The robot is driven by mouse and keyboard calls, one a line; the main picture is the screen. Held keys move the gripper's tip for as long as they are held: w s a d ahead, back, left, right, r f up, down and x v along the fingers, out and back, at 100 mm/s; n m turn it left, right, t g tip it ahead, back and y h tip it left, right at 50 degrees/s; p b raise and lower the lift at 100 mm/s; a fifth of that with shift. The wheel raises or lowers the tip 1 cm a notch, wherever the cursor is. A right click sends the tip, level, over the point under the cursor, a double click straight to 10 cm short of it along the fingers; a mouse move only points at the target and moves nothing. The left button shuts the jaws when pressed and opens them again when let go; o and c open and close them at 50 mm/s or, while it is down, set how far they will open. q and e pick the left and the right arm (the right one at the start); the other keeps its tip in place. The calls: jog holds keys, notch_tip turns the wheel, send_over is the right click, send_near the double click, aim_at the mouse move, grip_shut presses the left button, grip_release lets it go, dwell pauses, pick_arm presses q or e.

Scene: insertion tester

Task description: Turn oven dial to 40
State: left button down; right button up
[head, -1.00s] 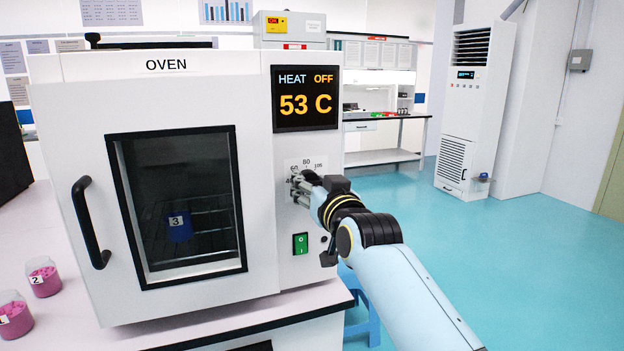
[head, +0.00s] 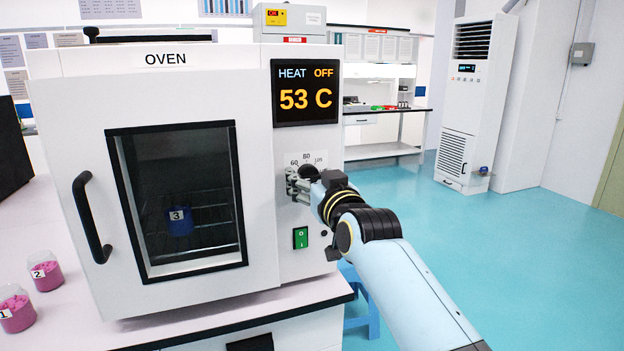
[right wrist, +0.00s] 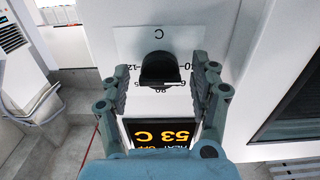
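The oven (head: 200,100) stands on the bench with its door shut. Its dial is a black knob (right wrist: 160,68) on a white scale plate below the display; 60 and 80 are readable in the head view. My right gripper (head: 298,185) is at the dial and hides most of it in the head view. In the right wrist view my right gripper (right wrist: 160,75) has its fingers apart, one on each side of the knob, with gaps showing. The knob's exact setting cannot be read. The display (head: 306,93) shows HEAT OFF and 53 C. My left gripper is not in view.
A green switch (head: 300,238) sits below the dial. A blue container marked 3 (head: 180,222) is inside the oven. Jars with pink contents marked 2 (head: 46,272) and 1 (head: 16,312) stand on the bench at left. The floor to the right is clear.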

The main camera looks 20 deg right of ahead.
jog(key=shift+s, duration=0.15)
jog(key=s, duration=1.1)
jog(key=shift+s+d, duration=0.2)
jog(key=shift+s, duration=0.2)
